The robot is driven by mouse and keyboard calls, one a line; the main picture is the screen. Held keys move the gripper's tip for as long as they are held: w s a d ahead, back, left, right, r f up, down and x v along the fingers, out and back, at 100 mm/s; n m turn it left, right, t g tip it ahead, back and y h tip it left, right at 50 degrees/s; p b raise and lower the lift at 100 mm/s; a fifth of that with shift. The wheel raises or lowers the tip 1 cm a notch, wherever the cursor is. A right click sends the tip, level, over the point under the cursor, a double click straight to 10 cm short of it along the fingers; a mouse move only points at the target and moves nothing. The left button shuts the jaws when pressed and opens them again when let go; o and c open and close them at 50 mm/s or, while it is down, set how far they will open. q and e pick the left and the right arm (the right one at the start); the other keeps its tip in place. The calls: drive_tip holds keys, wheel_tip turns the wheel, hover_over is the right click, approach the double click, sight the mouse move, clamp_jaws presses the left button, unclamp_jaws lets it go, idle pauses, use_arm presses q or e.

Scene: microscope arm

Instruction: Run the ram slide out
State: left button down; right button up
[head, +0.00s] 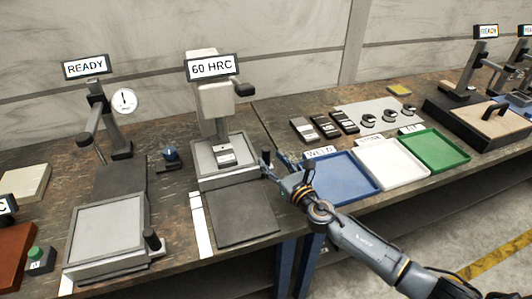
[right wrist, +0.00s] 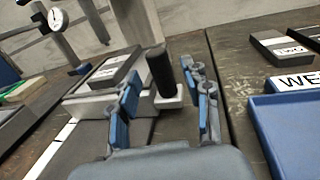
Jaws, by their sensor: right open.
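The grey slide (head: 206,165) under the "60 HRC" machine (head: 214,98) sits back at the machine, with a dark bed (head: 242,215) bare in front of it. A labelled block (head: 226,157) lies on the slide. Its upright black knob (right wrist: 160,70) stands at the slide's front right corner in the right wrist view. My right gripper (head: 286,173) is open at that corner. In the right wrist view its blue-padded fingers (right wrist: 165,88) stand either side of the knob; I cannot tell whether they touch it. My left gripper is out of view.
A second slide (head: 105,226) with a black knob (head: 152,240) sits forward under the "READY" machine (head: 97,115) at left. Blue (head: 343,187), white and green trays lie at right. Several labelled blocks (head: 325,127) lie behind them. The bench's front edge is close.

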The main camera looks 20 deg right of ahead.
sight(269, 157)
drive_tip(key=x, duration=0.4)
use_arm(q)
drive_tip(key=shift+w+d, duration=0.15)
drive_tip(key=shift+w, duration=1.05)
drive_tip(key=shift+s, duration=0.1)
use_arm(e)
drive_tip(key=shift+c, duration=0.6)
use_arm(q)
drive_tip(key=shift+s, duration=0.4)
use_arm(e)
clamp_jaws()
